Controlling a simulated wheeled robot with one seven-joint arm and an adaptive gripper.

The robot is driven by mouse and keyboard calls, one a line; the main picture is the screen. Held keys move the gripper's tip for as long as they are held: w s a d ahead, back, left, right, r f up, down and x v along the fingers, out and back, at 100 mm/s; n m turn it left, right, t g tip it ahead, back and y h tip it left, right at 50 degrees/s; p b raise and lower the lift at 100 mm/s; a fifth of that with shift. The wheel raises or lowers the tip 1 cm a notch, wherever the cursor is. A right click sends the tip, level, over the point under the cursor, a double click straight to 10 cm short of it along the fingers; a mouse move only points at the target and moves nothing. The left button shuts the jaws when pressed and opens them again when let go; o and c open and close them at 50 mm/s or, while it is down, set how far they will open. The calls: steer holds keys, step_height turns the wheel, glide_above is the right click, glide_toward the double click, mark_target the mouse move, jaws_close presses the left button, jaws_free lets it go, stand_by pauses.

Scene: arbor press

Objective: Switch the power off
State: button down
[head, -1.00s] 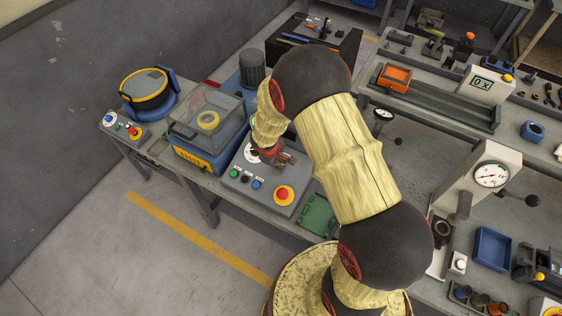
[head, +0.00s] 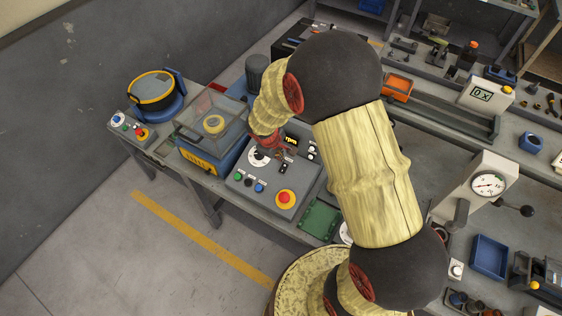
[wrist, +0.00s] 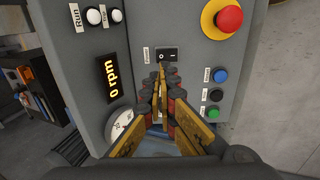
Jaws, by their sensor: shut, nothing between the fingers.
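The grey control panel (head: 262,200) stands on the bench in the head view. Its black power rocker switch (wrist: 167,55) is in the upper middle of the wrist view, beside a small label. It carries a white mark on its left half; which half is pressed in is hard to tell. My gripper (wrist: 161,70) is shut and empty, with its fingertips just below the switch in the wrist view. Whether they touch the panel is unclear. In the head view my gripper (head: 282,147) is over the panel, partly hidden by my arm.
A red emergency stop (wrist: 229,19) on a yellow ring sits near the switch. Blue, green and black buttons (wrist: 214,95) line one side. A display (wrist: 111,79) reads 0 rpm, and a round dial (wrist: 122,125) is below it. A clear-lidded machine (head: 205,125) stands left of the panel.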

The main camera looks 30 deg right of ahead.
mark_target(284, 167)
steer(key=shift+d+v, duration=0.1)
steer(key=shift+v, duration=0.65)
steer(key=shift+d+v, duration=0.15)
steer(key=shift+v, duration=0.6)
steer(key=shift+w+r, duration=0.1)
steer(key=a+b, duration=0.1)
steer(key=b, duration=0.1)
steer(key=s+b, duration=0.1)
steer(key=b, duration=0.1)
steer(key=a+h+b, duration=0.1)
steer(key=b, duration=0.2)
steer(key=shift+s+a+f+t, duration=0.2)
steer(key=shift+s+a+t, duration=0.05)
steer(key=shift+a+t, duration=0.1)
steer(key=b+x, duration=0.1)
steer(key=x, duration=1.3)
steer(key=shift+s+f+b, duration=0.1)
steer(key=shift+b, duration=0.2)
